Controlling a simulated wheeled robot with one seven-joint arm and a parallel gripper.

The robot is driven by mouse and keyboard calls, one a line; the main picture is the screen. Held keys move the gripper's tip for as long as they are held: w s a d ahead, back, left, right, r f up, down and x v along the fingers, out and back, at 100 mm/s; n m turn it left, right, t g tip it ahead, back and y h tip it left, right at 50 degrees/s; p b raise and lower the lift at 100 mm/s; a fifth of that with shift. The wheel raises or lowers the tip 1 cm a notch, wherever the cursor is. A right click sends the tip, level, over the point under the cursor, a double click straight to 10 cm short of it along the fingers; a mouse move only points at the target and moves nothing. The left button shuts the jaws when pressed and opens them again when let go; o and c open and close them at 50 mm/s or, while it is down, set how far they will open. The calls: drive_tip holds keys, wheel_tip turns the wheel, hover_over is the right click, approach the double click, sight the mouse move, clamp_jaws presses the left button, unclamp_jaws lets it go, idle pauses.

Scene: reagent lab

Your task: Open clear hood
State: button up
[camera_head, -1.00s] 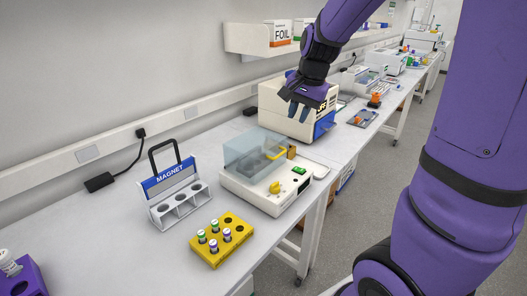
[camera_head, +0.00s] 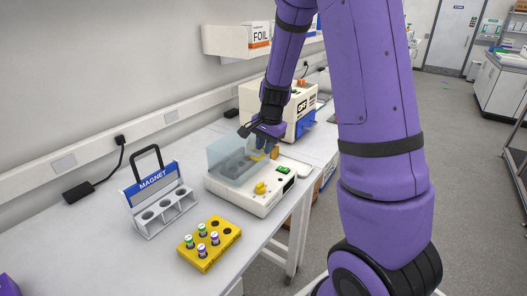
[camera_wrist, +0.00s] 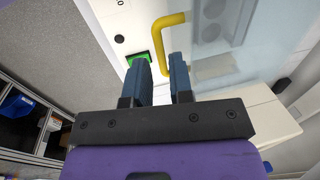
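The clear hood (camera_head: 228,152) is a see-through bluish cover, lowered over the top of a white benchtop device (camera_head: 250,196) in the head view. In the wrist view the hood (camera_wrist: 235,50) lies at upper right, with its yellow handle (camera_wrist: 163,38) just beyond my fingers. My gripper (camera_head: 262,150) is over the handle side of the hood in the head view. The handle end appears close to the fingertips; contact cannot be told.
A yellow tube rack (camera_head: 209,262) with several capped tubes stands in front of the device. A magnet rack (camera_head: 160,205) stands to the left. A boxy instrument (camera_head: 301,128) stands behind my gripper.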

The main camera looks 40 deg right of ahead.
drive_tip(key=shift+w+f, duration=0.2)
drive_tip(key=shift+f, duration=0.95)
clamp_jaws()
drive_tip(key=shift+a+r, duration=0.1)
